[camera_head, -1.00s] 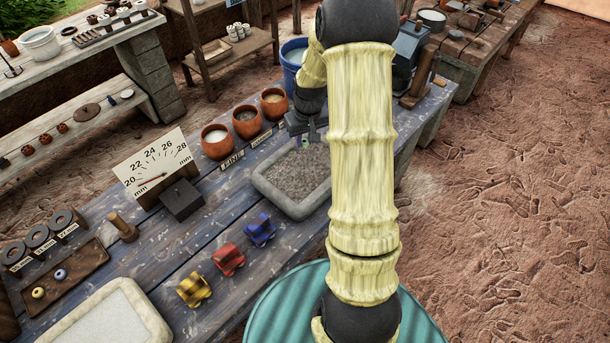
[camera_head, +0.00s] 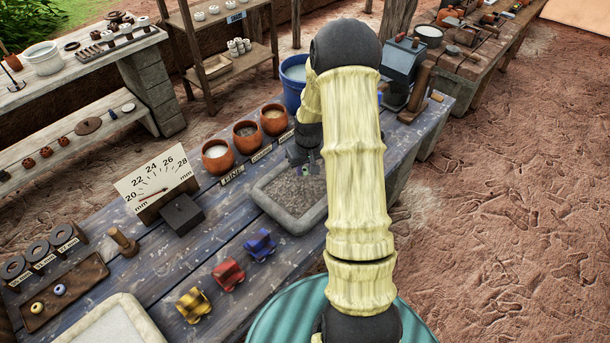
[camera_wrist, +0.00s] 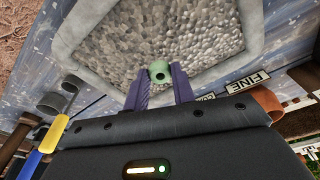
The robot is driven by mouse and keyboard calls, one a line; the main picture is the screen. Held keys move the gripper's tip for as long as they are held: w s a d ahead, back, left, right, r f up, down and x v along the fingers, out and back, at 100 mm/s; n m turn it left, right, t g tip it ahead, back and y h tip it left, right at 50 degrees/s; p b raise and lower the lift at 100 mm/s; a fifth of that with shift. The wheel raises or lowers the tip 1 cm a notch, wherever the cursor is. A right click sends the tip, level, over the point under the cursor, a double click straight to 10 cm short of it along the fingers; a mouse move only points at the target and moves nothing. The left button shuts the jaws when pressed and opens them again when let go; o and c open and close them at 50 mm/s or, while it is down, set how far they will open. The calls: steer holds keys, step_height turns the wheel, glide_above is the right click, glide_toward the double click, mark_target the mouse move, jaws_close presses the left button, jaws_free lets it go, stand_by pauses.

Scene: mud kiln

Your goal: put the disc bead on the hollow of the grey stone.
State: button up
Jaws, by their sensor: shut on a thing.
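The green disc bead (camera_wrist: 159,71) is held between the purple fingertips of my gripper (camera_wrist: 159,80), with its hole showing in the wrist view. The grey stone (camera_head: 267,207) is a shallow trough with a pale rim and a rough, speckled hollow, on the blue bench. Its rim also shows in the wrist view (camera_wrist: 75,30). My gripper (camera_head: 307,168) is over the back part of the hollow in the head view. I cannot tell whether the bead touches the hollow. My arm hides the right end of the stone.
Several orange pots (camera_head: 247,136) with labels stand behind the stone. A blue bucket (camera_head: 292,92) is at the back. Blue (camera_head: 260,244), red (camera_head: 228,274) and yellow (camera_head: 193,305) pieces lie at the front left. A gauge board (camera_head: 155,182) stands left.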

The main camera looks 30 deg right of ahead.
mark_target(306, 172)
steer(key=shift+f+p, duration=0.4)
steer(key=shift+f, duration=1.7)
steer(key=shift+f, duration=0.15)
steer(key=o, duration=1)
steer(key=shift+c, duration=0.2)
step_height(306, 172, up, 12)
steer(key=s+b, duration=0.1)
steer(key=shift+s+b, duration=0.3)
steer(key=shift+s, duration=0.1)
